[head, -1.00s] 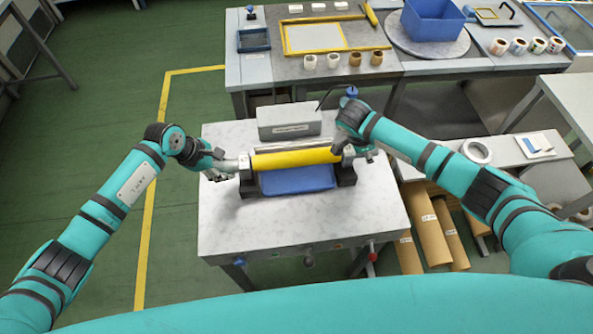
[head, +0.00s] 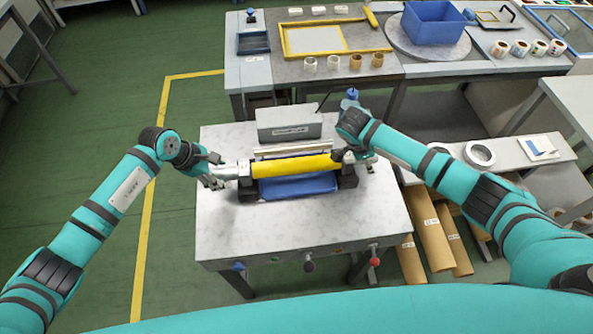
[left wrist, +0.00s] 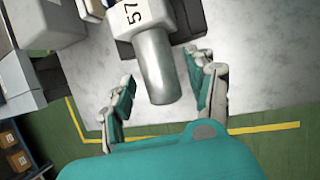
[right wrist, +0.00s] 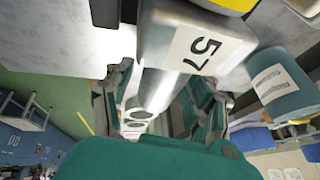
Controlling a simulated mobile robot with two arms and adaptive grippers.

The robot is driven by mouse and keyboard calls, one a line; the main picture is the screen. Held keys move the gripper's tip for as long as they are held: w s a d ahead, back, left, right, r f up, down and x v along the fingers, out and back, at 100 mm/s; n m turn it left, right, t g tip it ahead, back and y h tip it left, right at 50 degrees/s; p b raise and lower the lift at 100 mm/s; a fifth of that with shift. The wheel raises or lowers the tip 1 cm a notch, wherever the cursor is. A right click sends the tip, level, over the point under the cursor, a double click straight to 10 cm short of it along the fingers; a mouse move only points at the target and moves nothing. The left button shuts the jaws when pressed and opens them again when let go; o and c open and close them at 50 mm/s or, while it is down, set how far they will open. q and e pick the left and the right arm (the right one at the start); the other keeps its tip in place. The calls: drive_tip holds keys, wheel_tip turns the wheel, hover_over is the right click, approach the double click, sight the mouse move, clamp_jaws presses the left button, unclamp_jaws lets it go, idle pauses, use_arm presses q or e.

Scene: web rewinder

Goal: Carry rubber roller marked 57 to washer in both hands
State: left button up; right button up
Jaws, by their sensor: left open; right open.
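The rubber roller (head: 297,165) is yellow with metal ends and lies level across a dark end-block stand (head: 348,179) on the grey table. I cannot tell whether it touches the stand. The mark 57 shows on its end block in the left wrist view (left wrist: 133,14) and right wrist view (right wrist: 205,47). My left gripper (head: 216,171) is open, its fingers on either side of the metal shaft (left wrist: 160,72), with gaps. My right gripper (right wrist: 155,110) is open around the other shaft (right wrist: 157,88); in the head view its arm partly hides it. I cannot identify the washer.
A blue tray (head: 298,187) lies in front of the roller, and a grey box (head: 289,124) stands behind. The table (head: 290,235) is clear in front. A bench (head: 290,75) runs behind; green floor is free at left.

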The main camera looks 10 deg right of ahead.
drive_tip(key=shift+a+r, duration=0.1)
drive_tip(key=shift+r, duration=0.1)
use_arm(q)
drive_tip(key=v, duration=1)
drive_tip(key=shift+r, duration=0.3)
use_arm(e)
drive_tip(key=v, duration=1.1)
drive_tip(key=shift+r, duration=0.35)
use_arm(q)
drive_tip(key=shift+s+a, duration=0.1)
drive_tip(key=shift+a, duration=0.05)
use_arm(e)
drive_tip(key=shift+s+a+f, duration=0.1)
drive_tip(key=shift+s+a, duration=0.05)
